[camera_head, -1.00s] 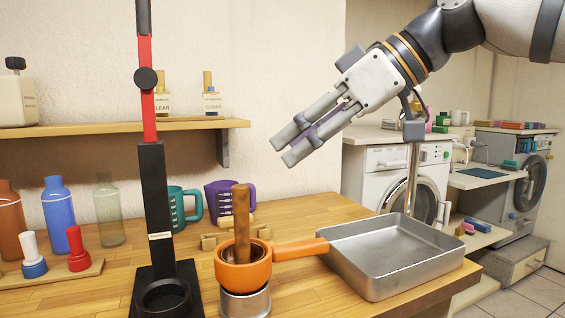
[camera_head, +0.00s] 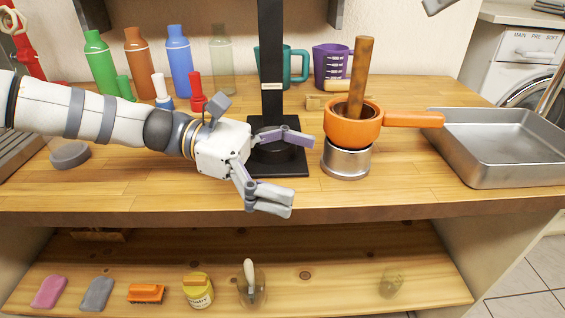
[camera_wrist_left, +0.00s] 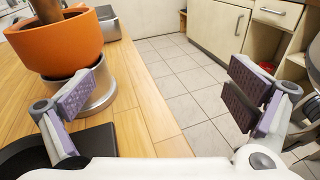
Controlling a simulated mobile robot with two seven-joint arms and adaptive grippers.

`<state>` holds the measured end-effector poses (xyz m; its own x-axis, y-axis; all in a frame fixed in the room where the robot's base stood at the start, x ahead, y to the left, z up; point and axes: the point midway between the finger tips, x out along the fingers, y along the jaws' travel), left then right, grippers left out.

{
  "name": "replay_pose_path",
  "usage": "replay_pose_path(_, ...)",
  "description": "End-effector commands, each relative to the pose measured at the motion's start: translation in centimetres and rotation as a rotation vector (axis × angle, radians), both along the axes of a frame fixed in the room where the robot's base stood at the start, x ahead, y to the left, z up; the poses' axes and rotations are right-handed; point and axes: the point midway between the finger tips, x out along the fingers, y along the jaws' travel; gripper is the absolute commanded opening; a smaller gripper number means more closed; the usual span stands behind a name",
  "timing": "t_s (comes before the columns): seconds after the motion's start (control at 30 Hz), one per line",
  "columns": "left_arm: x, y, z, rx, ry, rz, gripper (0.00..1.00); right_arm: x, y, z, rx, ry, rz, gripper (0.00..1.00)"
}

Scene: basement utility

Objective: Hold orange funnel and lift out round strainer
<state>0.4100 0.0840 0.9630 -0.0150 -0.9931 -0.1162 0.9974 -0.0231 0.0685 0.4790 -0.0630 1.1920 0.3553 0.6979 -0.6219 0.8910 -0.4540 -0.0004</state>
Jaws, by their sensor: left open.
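The orange funnel (camera_head: 350,134) sits on a round metal cup (camera_head: 346,160), its orange handle pointing right toward the metal tray. A wooden stick (camera_head: 361,75) stands up out of it. The funnel's inside is dark, and I cannot make out the strainer. My left gripper (camera_head: 284,172) is open and empty, left of the cup near the table's front edge. In the left wrist view, its fingers (camera_wrist_left: 165,98) are wide apart; one overlaps the cup (camera_wrist_left: 100,88) below the funnel (camera_wrist_left: 58,45). Only a grey tip of my right gripper (camera_head: 437,5) shows at the top right.
A black stand (camera_head: 272,85) rises just behind my left gripper. A metal tray (camera_head: 500,176) lies at the right. Bottles and two mugs line the back. A lower shelf (camera_head: 330,275) holds small items. Bare wood lies along the front edge.

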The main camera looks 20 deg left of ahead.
Motion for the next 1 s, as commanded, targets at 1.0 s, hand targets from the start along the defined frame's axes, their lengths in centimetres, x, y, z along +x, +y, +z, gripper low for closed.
replay_pose_path(1.0,11.2,-7.2,3.8,-0.124,0.056,0.256,0.98,0.0,0.0,0.0,0.0,0.0,0.0,0.33)
